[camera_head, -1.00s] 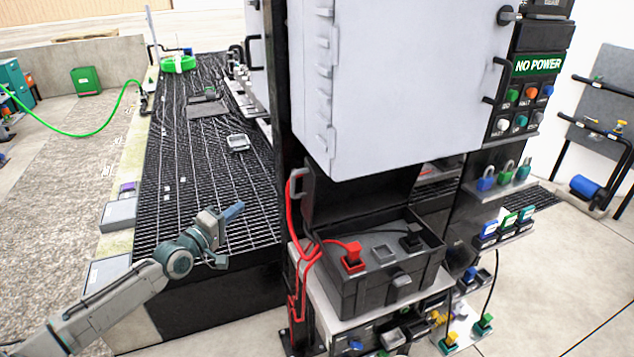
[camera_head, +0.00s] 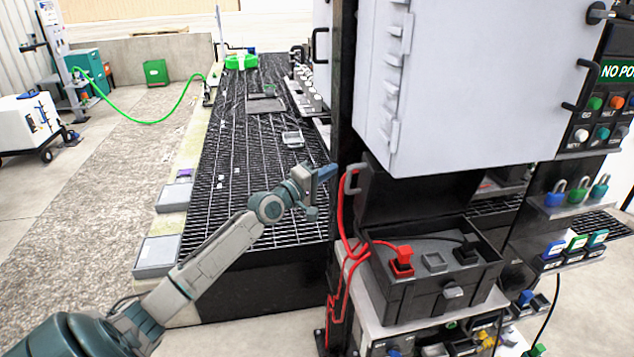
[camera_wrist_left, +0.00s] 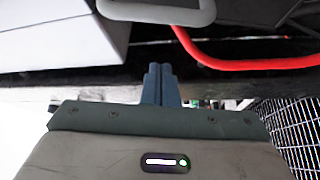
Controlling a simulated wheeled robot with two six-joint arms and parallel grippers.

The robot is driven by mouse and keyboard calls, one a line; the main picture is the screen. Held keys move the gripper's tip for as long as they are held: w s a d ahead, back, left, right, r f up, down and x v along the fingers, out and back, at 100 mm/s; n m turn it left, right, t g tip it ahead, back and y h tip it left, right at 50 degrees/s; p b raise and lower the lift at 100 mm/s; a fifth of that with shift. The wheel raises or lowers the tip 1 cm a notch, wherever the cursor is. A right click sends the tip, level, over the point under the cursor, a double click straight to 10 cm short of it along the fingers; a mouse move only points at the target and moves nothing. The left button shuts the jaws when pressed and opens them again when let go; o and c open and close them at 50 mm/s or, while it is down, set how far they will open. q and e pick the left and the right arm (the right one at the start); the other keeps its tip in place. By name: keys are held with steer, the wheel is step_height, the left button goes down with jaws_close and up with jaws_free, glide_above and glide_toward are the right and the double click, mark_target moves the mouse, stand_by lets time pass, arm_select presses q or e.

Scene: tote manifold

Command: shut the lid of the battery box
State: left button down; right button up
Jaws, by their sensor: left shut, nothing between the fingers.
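The battery box (camera_head: 440,293) is a dark grey case on a white shelf, right of centre in the head view. Its lid (camera_head: 410,195) stands raised at the back, with a grey handle (camera_head: 355,178) at its left upper corner. A red clamp (camera_head: 401,262) and a black clamp (camera_head: 466,252) sit inside the open box. My left gripper (camera_head: 328,172) is shut and empty, just left of the grey handle and a black post. In the left wrist view its closed fingers (camera_wrist_left: 160,84) point toward a grey handle (camera_wrist_left: 155,10); contact is not visible. My right gripper is not in view.
A red cable (camera_head: 343,225) hangs by the post at the box's left. A white cabinet (camera_head: 470,80) overhangs the box and lid. A black grating walkway (camera_head: 255,170) lies to the left. Padlocks (camera_head: 578,193) sit on a shelf at right.

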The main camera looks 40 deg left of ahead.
arm_select(q)
steer(key=d+p, duration=0.2)
steer(key=s+d+p, duration=0.1)
steer(key=shift+d+f, duration=0.35)
